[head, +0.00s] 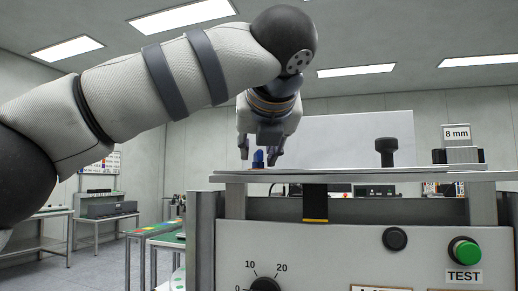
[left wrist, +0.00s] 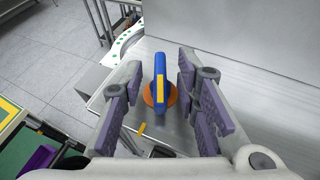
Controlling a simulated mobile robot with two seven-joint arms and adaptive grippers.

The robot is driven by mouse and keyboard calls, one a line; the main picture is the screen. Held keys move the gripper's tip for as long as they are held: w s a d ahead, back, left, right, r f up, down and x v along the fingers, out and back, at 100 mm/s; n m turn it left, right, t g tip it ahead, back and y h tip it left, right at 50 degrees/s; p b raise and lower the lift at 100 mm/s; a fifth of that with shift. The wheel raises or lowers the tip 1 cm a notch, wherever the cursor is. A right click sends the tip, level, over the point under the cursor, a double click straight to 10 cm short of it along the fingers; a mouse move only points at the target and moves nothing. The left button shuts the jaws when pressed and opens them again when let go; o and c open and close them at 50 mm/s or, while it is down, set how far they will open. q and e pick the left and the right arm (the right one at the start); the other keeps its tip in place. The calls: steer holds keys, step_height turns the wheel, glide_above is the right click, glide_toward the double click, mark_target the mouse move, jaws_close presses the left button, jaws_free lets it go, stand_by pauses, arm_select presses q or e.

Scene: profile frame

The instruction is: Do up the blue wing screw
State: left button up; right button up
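The blue wing screw (head: 258,158) stands on the flat top plate (head: 345,175) of the machine. In the left wrist view the blue wing screw (left wrist: 160,72) has a yellow stripe along its wing and an orange disc (left wrist: 171,96) around its base. My left gripper (head: 259,154) points down over it. In the left wrist view the left gripper (left wrist: 160,108) is open, with one purple-padded finger on each side of the screw and visible gaps between. The wing lies roughly parallel to the finger pads. The thread is hidden. My right gripper is not in view.
A black knob (head: 386,150) stands on the plate to the right, and a block marked 8 mm (head: 458,140) is farther right. A pale upright panel (head: 345,138) rises behind. The front has a dial (head: 265,285) and a green TEST button (head: 465,251).

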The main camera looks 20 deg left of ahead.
arm_select(q)
jaws_close()
steer(key=m+h, duration=0.2)
steer(key=h, duration=0.1)
steer(key=shift+a+t, duration=0.25)
steer(key=shift+t, duration=0.15)
steer(key=shift+m+h, duration=0.8)
steer(key=shift+m, duration=0.3)
steer(key=shift+o, duration=0.7)
jaws_free()
steer(key=shift+o, duration=0.4)
steer(key=shift+a, duration=0.15)
steer(key=shift+s+r, duration=0.1)
steer(key=shift+s, duration=0.05)
